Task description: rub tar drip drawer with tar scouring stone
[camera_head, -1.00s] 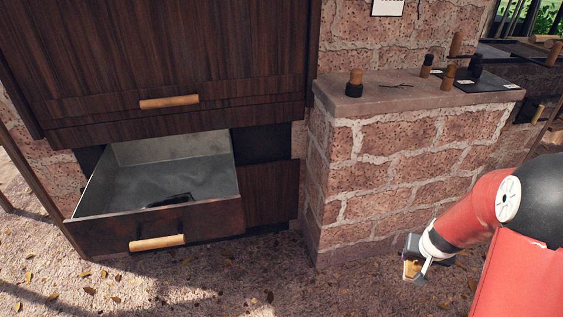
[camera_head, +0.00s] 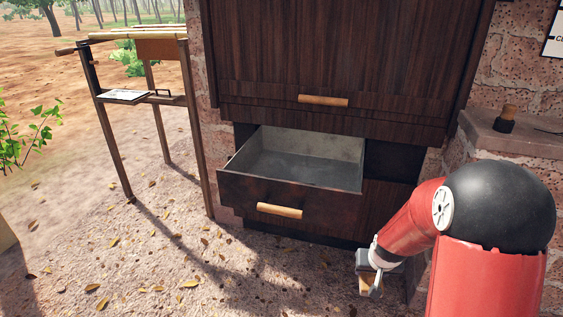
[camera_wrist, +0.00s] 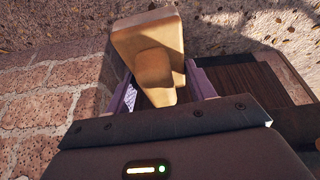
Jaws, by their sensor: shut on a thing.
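The drawer (camera_head: 262,197) is pulled open at the bottom of a dark wooden cabinet, with a wooden handle on its front and a grey metal inside. Its front wall hides part of its floor, and I cannot make out tar there. My gripper (camera_head: 371,284) is low, to the right of the drawer and in front of the cabinet, apart from both. It is shut on a tan, block-shaped scouring stone (camera_wrist: 150,52). The stone shows small in the head view (camera_head: 366,291) and stands out between the purple-grey fingers in the wrist view.
A brick wall with a stone ledge (camera_head: 510,135) is on the right, bearing a small wooden-topped item (camera_head: 506,117). A wooden side table (camera_head: 140,96) with a paper stands left. The leaf-strewn ground before the drawer is free.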

